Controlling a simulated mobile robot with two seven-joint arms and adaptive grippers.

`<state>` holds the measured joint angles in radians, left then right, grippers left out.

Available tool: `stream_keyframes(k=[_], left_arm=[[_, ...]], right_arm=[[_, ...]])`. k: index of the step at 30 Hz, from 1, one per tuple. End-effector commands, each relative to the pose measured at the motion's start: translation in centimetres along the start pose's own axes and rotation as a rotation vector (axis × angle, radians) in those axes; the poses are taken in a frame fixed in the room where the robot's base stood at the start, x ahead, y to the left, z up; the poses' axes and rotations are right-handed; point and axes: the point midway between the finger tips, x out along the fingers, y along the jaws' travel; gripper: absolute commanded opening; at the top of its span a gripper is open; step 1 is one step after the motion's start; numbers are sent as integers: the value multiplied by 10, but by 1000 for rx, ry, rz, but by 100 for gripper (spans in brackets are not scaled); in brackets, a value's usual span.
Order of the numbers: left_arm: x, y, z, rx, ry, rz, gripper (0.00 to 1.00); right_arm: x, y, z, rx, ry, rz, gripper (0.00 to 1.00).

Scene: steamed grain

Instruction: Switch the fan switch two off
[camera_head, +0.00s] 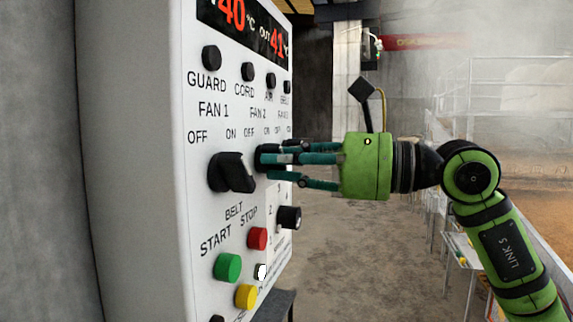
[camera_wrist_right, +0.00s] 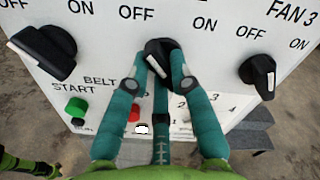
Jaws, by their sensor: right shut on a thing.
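The fan switch two (camera_head: 264,157) is a black rotary knob below the FAN 2 label on the white control panel (camera_head: 178,160). My right gripper (camera_head: 275,163) has its teal fingers closed around this knob. In the right wrist view the same knob (camera_wrist_right: 158,47) sits between the fingertips (camera_wrist_right: 157,78), under OFF and ON lettering.
The fan 1 knob (camera_head: 232,172) is left of the gripper; the fan 3 knob (camera_wrist_right: 259,74) is to its right. Below are green (camera_head: 228,267), red (camera_head: 257,238) and yellow (camera_head: 246,296) buttons and another black knob (camera_head: 289,217). Railings stand at the right.

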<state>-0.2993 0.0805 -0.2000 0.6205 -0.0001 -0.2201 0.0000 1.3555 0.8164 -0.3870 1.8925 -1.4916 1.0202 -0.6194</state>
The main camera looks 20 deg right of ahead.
Motion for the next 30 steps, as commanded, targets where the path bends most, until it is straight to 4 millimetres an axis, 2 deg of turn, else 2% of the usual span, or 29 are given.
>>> stream_keyframes(k=[11, 12, 14, 25, 30], left_arm=[[0, 1, 0, 0, 0, 1, 0], [0, 1, 0, 0, 0, 1, 0], [0, 1, 0, 0, 0, 1, 0], [0, 1, 2, -2, -3, 1, 0], [0, 1, 2, -1, -2, 1, 0]], right_arm=[[0, 0, 0, -9, 0, -1, 0], [0, 0, 0, -9, 0, -1, 26], [0, 0, 0, -9, 0, -1, 46], [-2, 0, 0, -6, 0, -2, 46], [-23, -1, -1, -7, 2, -4, 46]])
